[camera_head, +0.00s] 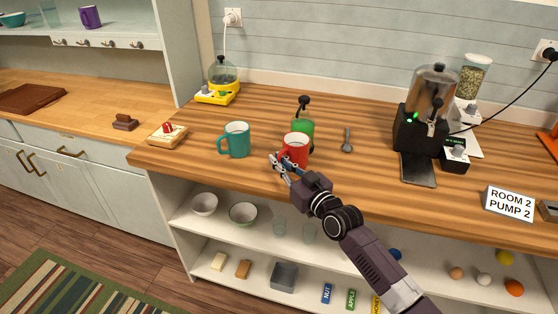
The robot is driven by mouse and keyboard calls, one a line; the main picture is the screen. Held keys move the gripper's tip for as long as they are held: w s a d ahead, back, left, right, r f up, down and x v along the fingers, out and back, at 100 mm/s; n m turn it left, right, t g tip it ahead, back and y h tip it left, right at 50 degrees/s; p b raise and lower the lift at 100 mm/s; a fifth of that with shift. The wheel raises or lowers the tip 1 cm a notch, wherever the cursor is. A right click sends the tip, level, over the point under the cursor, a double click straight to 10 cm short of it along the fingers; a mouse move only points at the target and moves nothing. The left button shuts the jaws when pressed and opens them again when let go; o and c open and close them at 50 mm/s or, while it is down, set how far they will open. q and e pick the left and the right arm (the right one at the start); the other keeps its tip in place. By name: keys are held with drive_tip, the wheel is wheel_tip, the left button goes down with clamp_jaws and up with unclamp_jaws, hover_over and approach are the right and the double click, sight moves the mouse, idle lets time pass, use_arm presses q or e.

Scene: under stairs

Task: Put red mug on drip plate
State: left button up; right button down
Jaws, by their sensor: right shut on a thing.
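The red mug (296,147) is near the front edge of the wooden counter, in the middle of the head view. My right gripper (278,163) reaches up from the lower right and is shut on the mug at its left side, where the handle is. The mug looks upright; whether its base touches the counter is hard to tell. The dark drip plate (418,170) lies flat and empty in front of the black dispenser (421,127) with a metal tank, to the right. My left gripper is not in view.
A teal mug (237,140) stands left of the red mug. A green container (303,128) is close behind it. A spoon (347,140) lies between the red mug and the dispenser. A "ROOM 2 PUMP 2" sign (509,203) stands at the right front edge. The counter before the spoon is clear.

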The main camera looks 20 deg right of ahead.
idle(0.3)
drive_tip(key=c, duration=2.1)
unclamp_jaws()
drive_tip(key=shift+f, duration=0.1)
drive_tip(key=shift+f, duration=0.1)
